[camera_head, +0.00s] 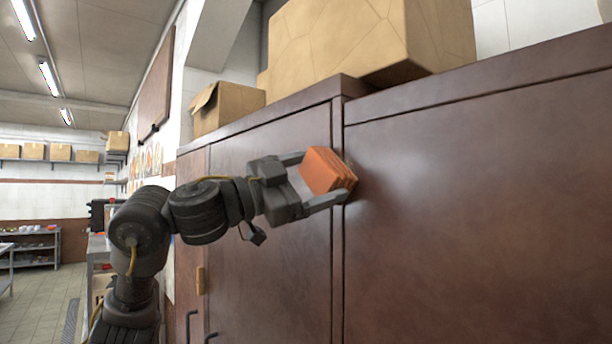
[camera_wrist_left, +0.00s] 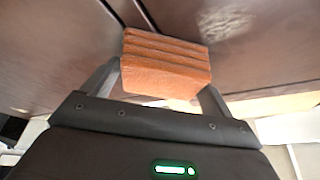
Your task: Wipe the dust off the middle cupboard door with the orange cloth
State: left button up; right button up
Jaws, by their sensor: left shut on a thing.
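The orange cloth (camera_head: 325,170) is a thick block folded in layers. My left gripper (camera_head: 322,178) is shut on it, with one finger on each side. The cloth is at the upper part of the brown cupboard front, by the upright seam between two doors; I cannot tell if it touches. The left wrist view also shows the cloth (camera_wrist_left: 165,65) between the fingers, against the brown surface. A large cupboard door (camera_head: 480,210) fills the right and another door (camera_head: 265,220) lies left of the seam; which is the middle one is unclear. A pale speckled patch (camera_wrist_left: 226,20) shows beside the cloth.
Cardboard boxes stand on the cupboard top: a large one (camera_head: 345,40) above the cloth and a smaller open one (camera_head: 227,107) to the left. Door handles (camera_head: 188,325) stick out low at left. Open floor (camera_head: 45,300) and shelves lie far left.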

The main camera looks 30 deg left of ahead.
aim_at(301, 177)
pick_arm(q)
jog(key=shift+s+d+p, duration=0.15)
jog(key=shift+s+d, duration=0.1)
jog(key=shift+d, duration=0.55)
jog(key=shift+s+d+p, duration=0.15)
jog(key=shift+s+d, duration=0.05)
jog(key=shift+d, duration=0.55)
jog(key=shift+s+d+p, duration=0.15)
jog(key=shift+s+d, duration=0.1)
jog(key=shift+d, duration=0.55)
jog(key=shift+w+a+b, duration=0.3)
jog(key=shift+a+b, duration=0.05)
jog(key=shift+a, duration=0.6)
jog(key=shift+w+a, duration=0.25)
jog(key=shift+a, duration=0.65)
jog(key=shift+w+a, duration=0.25)
jog(key=shift+a, duration=0.55)
jog(key=shift+w+a, duration=0.25)
jog(key=shift+a, duration=0.55)
jog(key=shift+w+a, duration=0.25)
jog(key=shift+a, duration=0.5)
jog(key=shift+w+a, duration=0.15)
jog(key=shift+a, duration=0.4)
jog(key=shift+w+a, duration=0.15)
jog(key=shift+a, duration=0.4)
